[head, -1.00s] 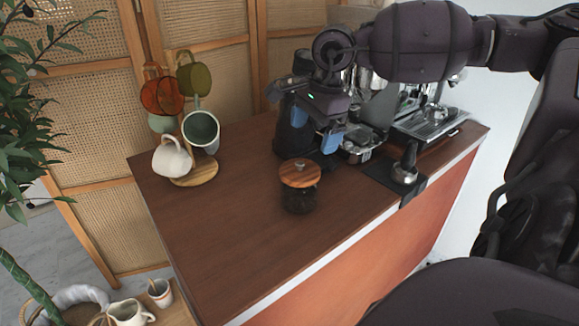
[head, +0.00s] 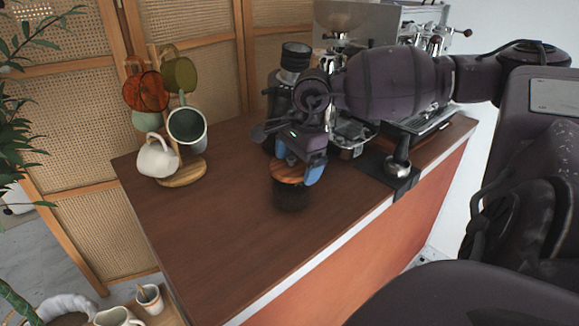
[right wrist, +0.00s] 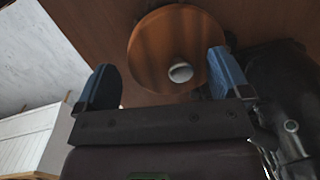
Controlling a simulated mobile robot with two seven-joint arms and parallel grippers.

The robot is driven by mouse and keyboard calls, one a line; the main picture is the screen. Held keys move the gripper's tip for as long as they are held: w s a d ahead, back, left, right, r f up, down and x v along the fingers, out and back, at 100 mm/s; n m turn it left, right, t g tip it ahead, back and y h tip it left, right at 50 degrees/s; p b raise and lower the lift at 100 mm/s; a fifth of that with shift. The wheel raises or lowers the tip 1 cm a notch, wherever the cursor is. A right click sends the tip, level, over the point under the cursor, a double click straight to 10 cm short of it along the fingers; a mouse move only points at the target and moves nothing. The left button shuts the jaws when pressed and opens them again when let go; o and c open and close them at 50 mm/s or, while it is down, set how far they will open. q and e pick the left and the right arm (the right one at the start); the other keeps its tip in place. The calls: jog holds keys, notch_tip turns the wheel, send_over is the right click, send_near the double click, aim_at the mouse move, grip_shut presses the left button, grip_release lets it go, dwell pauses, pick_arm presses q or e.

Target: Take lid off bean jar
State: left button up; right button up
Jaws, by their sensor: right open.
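The bean jar (head: 291,194) is dark and stands upright on the brown cart top. Its round wooden lid (head: 288,173) is on it, partly hidden by my right gripper. My right gripper (head: 297,167) is open, just above and around the lid's near part. In the right wrist view, the lid (right wrist: 160,45) with its pale knob (right wrist: 180,72) lies ahead, and the knob is between the two blue fingers of the gripper (right wrist: 160,80). I cannot tell whether the fingers touch the lid. My left gripper is not in view.
A mug tree with several mugs (head: 158,158) stands at the left of the cart top (head: 215,225). A dark grinder (head: 283,95) and an espresso machine (head: 415,25) stand behind. A tamper (head: 397,165) is to the right. The front left top is clear.

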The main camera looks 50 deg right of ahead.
jog(key=shift+r, duration=0.1)
jog(key=c, duration=1)
